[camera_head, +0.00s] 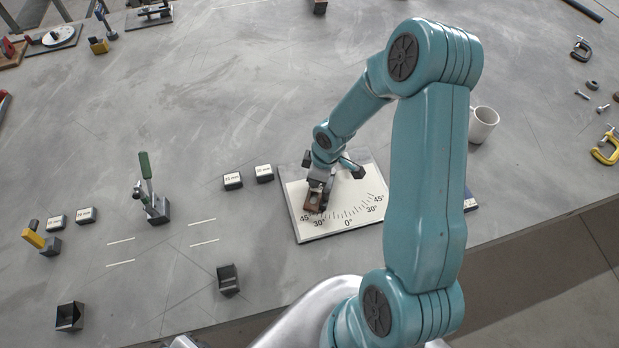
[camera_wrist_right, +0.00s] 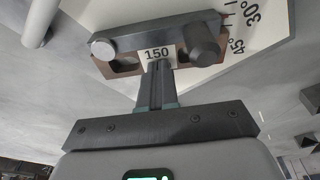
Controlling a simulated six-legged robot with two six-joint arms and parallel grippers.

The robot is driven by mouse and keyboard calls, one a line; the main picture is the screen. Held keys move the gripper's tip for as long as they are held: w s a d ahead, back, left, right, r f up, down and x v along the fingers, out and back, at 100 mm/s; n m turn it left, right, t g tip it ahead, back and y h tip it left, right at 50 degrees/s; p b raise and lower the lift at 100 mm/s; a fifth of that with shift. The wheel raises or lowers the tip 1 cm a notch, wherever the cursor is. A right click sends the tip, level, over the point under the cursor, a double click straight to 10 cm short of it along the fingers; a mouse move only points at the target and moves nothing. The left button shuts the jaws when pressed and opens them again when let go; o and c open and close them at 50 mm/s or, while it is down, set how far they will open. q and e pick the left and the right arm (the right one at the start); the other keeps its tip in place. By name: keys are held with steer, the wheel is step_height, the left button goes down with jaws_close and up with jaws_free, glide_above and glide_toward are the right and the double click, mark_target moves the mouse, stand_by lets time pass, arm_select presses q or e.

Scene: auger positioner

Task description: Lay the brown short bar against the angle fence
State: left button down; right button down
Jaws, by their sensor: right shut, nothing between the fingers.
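The brown short bar (camera_head: 314,199) lies on the white angle board (camera_head: 355,228), near its left 45° and 30° marks. In the right wrist view the brown bar (camera_wrist_right: 125,66) carries a white 150 label and has openings in it. A dark bar with a round knob at each end, apparently the angle fence (camera_wrist_right: 150,33), runs along it and partly covers it. Whether the two touch along their length is unclear. My right gripper (camera_wrist_right: 158,72) is shut and empty, its fingertips right at the label. In the head view my right wrist hides part of the board. My left gripper is not seen.
A green-handled clamp (camera_head: 150,190) and a dark holder (camera_head: 228,279) stand further left. A white mug (camera_head: 482,124) is to the right. The table's front edge is near the board; the table behind is mostly clear.

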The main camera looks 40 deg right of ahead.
steer(key=shift+s+f, duration=0.45)
steer(key=shift+s, duration=0.1)
steer(key=shift+w+r+p, duration=0.1)
steer(key=shift+r+p, duration=0.4)
steer(key=shift+w+d+r, duration=0.1)
steer(key=shift+r, duration=0.1)
steer(key=shift+d, duration=0.15)
step_height(320, 180, up, 16)
steer(key=s+d+p, duration=0.1)
steer(key=s, duration=0.1)
steer(key=shift+f, duration=0.15)
